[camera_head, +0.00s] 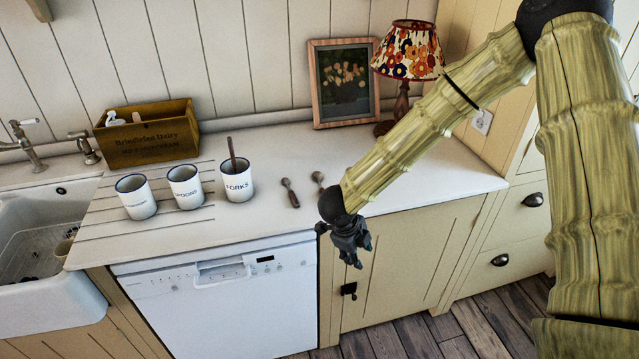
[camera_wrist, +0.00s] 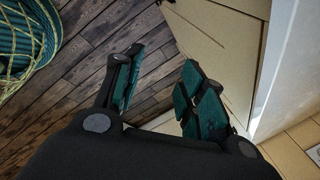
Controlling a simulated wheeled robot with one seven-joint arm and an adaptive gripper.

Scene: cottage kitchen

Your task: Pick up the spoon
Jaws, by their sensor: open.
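A small dark spoon-like utensil (camera_head: 290,193) lies on the white counter, right of the cups. A second one (camera_head: 318,180) lies just to its right, close beside my arm. At this size I cannot tell for certain that both are spoons. My gripper (camera_head: 352,258) hangs in front of the counter's front edge, below the countertop and pointing down. In the wrist view my gripper (camera_wrist: 160,95) has its two fingers apart with nothing between them. No spoon shows in the wrist view.
White cups, including one marked FORKS (camera_head: 237,183) with a handle sticking up, stand left of the utensils. A wooden box (camera_head: 150,135), a framed picture (camera_head: 343,85) and a floral lamp (camera_head: 408,50) stand behind. The counter (camera_head: 430,180) is bare at right. A sink (camera_head: 35,245) lies far left.

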